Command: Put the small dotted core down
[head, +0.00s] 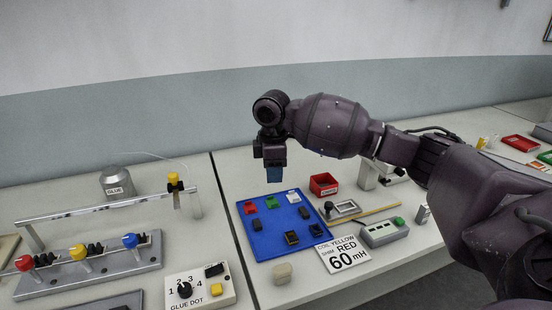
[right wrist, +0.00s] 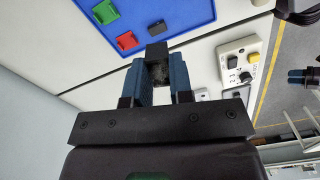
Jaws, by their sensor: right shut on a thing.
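My right gripper (head: 274,174) hangs above the back left of the blue tray (head: 262,245), its blue fingers pointing down. In the right wrist view the gripper (right wrist: 160,72) is shut on a small dark core (right wrist: 157,52), held between the fingertips. Its dots cannot be made out, and the head view does not clearly show it. The tray also shows in the right wrist view (right wrist: 185,12). On it lie a red piece (head: 250,207), a green piece (head: 272,202), a white-blue piece (head: 293,197) and several dark cores, one at the front (head: 291,238). My left gripper is out of view.
A red bin (head: 323,184) stands behind the tray's right side. A card reading "COIL YELLOW, SHIM RED, 60 mH" (head: 343,255) and a grey-green device (head: 384,232) lie to the right. A glue-dot box (head: 200,287) is at front left.

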